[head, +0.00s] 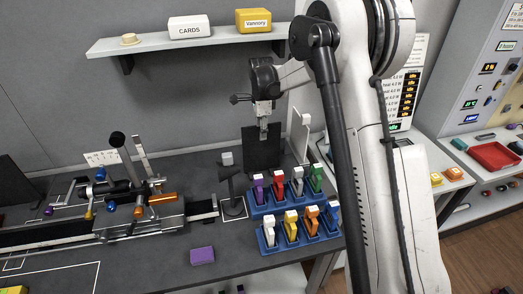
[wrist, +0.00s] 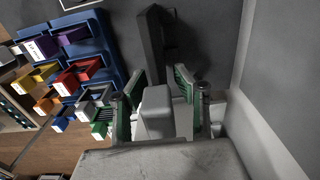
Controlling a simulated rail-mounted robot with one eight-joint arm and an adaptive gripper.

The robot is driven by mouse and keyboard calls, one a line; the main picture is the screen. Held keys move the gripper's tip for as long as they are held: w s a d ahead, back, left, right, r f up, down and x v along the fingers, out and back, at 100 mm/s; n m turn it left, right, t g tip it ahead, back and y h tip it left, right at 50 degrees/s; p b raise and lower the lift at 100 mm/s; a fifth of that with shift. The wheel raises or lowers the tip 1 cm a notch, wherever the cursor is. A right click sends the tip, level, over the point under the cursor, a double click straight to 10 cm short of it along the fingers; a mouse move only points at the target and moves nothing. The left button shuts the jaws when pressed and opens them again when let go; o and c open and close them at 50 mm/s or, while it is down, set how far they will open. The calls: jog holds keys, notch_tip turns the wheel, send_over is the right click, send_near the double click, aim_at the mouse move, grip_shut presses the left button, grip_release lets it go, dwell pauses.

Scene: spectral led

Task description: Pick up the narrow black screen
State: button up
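I cannot tell for certain which is the narrow one. My gripper (head: 263,130) points down at the top of the larger panel. In the wrist view, my green-padded fingers (wrist: 159,100) stand apart on either side of a pale grey block (wrist: 157,112), apparently a handle, with a small gap visible. The fingertips' contact is hidden. A dark upright shape (wrist: 151,45) lies beyond the fingers.
Blue racks (head: 268,210) of coloured holders stand in front and to the right. A white screen (head: 301,132) stands close to the right of my gripper. The wall and shelf (head: 205,40) are behind. An optical rail assembly (head: 138,205) is left; a purple block (head: 202,255) lies in front.

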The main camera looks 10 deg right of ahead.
jog(key=shift+f, duration=0.25)
grip_shut()
jog(key=shift+r, duration=0.15)
dwell(0.4)
